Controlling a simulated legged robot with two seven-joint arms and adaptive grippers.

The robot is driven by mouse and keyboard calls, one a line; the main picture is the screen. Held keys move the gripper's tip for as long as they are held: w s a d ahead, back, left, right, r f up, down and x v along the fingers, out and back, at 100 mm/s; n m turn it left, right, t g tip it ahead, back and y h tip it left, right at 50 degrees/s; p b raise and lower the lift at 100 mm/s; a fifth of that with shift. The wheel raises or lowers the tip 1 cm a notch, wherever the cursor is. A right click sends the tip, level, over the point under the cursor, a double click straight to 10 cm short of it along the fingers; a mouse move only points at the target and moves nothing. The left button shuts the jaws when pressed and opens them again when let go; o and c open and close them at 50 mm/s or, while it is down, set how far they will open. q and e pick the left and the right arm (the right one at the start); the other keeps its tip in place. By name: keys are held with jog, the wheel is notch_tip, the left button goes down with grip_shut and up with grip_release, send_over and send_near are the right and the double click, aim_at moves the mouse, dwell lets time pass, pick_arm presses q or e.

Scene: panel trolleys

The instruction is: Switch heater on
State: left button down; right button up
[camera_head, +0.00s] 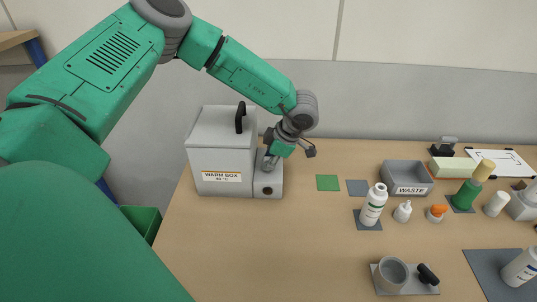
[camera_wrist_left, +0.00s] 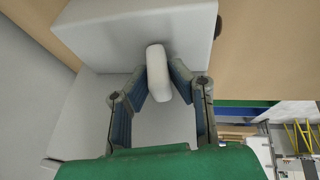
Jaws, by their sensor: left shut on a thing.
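The heater is a light grey box (camera_head: 222,150) labelled "WARM BOX", with a black handle (camera_head: 240,117) on top. A lower grey side unit (camera_head: 268,188) with a dark round knob or socket (camera_head: 267,190) adjoins its right side. A pale grey lever (camera_wrist_left: 156,62) rises from this unit; it also shows in the head view (camera_head: 270,161). My left gripper (camera_head: 276,149) is above the side unit. In the left wrist view its fingers (camera_wrist_left: 160,84) are shut on the lever, one on each side. My right gripper is in neither view.
Beyond are a grey "WASTE" bin (camera_head: 411,191), a white bottle (camera_head: 373,206), small bottles and a grey cup (camera_head: 391,273). The table front left of the cup is clear.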

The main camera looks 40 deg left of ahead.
pick_arm(q)
jog(key=shift+w+a+r+g+h+p, duration=0.1)
jog(key=shift+w+a+g+h+p, duration=0.2)
jog(key=shift+g+h+p, duration=0.35)
jog(key=shift+w+a+f+m+g+h+b, duration=0.1)
jog(key=shift+w+f+m+g+h+b, duration=0.15)
jog(key=shift+g+h, duration=0.25)
jog(key=g+b, duration=0.1)
jog(key=g+h+b, duration=0.1)
jog(key=shift+w+a+f+m+b, duration=0.15)
jog(key=shift+w+a+m+b, duration=0.1)
jog(key=shift+w+m+b, duration=0.1)
jog(key=shift+a+g+h+b, duration=0.1)
jog(key=shift+g+h+b, duration=0.3)
jog(key=shift+b, duration=0.2)
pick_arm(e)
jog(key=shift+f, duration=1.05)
pick_arm(q)
jog(key=shift+w+r, duration=0.1)
jog(key=shift+r, duration=0.1)
jog(key=c, duration=1.5)
grip_release()
jog(key=shift+w+f, duration=0.1)
jog(key=shift+w, duration=0.05)
jog(key=shift+a, duration=0.1)
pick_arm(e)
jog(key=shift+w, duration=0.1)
